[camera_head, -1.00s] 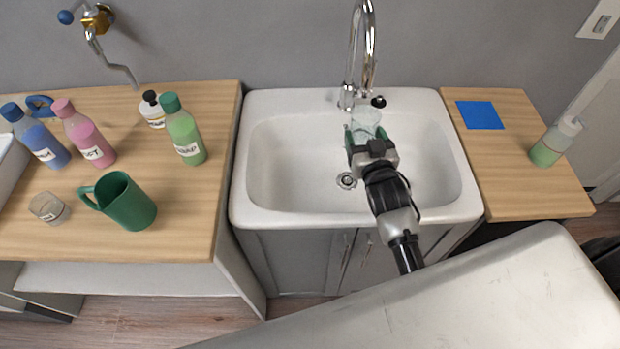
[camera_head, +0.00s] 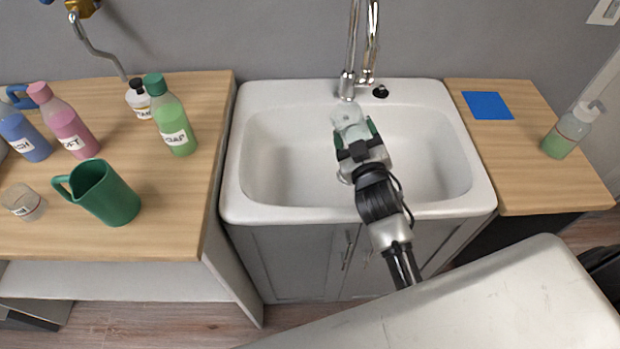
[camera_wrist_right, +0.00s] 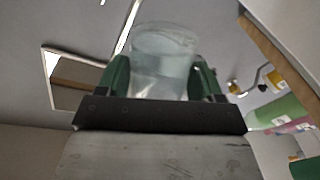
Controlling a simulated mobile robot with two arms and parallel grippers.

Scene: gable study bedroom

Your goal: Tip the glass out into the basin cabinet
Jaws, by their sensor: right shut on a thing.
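My right gripper (camera_head: 355,128) is shut on a clear glass (camera_head: 348,117) above the back middle of the white sink basin of the basin cabinet (camera_head: 255,210). The glass also shows in the right wrist view (camera_wrist_right: 163,62), between the green fingers; it looks pale and cloudy. In the head view the glass leans away from the gripper, towards the faucet. I cannot tell how much liquid is in it, and no stream shows. The gripper and arm partly cover the basin and most of the drain. My left gripper is not in view.
A chrome faucet (camera_head: 350,60) stands behind the glass. The left counter holds a green jug (camera_head: 108,195), another glass (camera_head: 22,203) and several bottles. The right counter has a blue square (camera_head: 488,105) and a green dispenser (camera_head: 570,132).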

